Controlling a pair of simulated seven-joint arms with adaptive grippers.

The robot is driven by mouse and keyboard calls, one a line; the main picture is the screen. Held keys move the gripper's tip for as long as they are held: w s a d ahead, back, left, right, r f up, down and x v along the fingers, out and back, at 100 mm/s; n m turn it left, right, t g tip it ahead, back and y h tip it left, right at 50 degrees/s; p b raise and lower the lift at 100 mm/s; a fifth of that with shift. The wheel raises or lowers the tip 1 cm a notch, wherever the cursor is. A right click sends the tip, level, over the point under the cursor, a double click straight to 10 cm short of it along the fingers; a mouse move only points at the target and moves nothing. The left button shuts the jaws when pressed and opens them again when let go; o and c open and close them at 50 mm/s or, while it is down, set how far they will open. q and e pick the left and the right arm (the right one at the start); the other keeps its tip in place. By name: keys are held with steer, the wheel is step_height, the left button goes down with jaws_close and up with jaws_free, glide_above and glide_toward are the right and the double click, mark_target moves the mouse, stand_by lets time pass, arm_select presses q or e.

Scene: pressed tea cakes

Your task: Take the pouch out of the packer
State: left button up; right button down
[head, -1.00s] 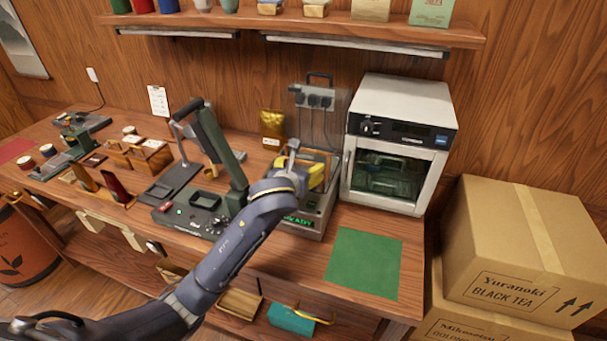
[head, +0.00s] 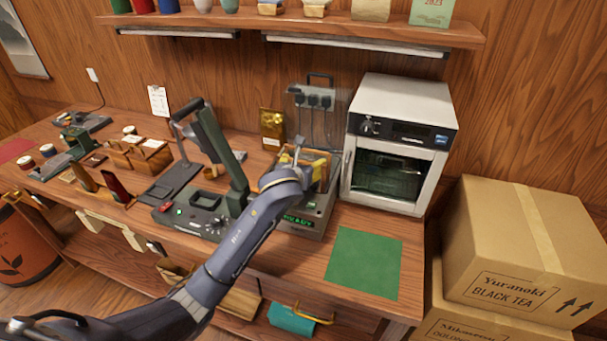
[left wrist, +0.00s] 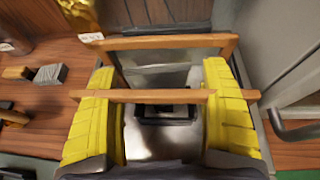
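The packer (head: 300,228) is a grey machine with a green-lit display, beside the white oven; its clear lid (head: 318,105) stands raised behind it. My left gripper (head: 308,166) is over the packer's bay. In the left wrist view its yellow fingers (left wrist: 158,72) are wide apart. Two thin wooden bars cross there: the near bar (left wrist: 160,95) spans the fingers, and the far bar (left wrist: 165,42) lies beyond. Between the fingers I see a shiny grey surface with a dark rectangular recess (left wrist: 166,114). I cannot make out a pouch there for sure. My right gripper is not in view.
A gold pouch (head: 272,128) stands on the bench behind the packer. The white oven (head: 400,140) is close on the right. A bare green mat (head: 364,262) lies in front of it. A lever press (head: 205,205) stands left of the packer.

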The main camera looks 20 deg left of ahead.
arm_select(q)
steer(key=c, duration=1)
steer(key=shift+o, duration=0.2)
steer(key=shift+r, duration=0.15)
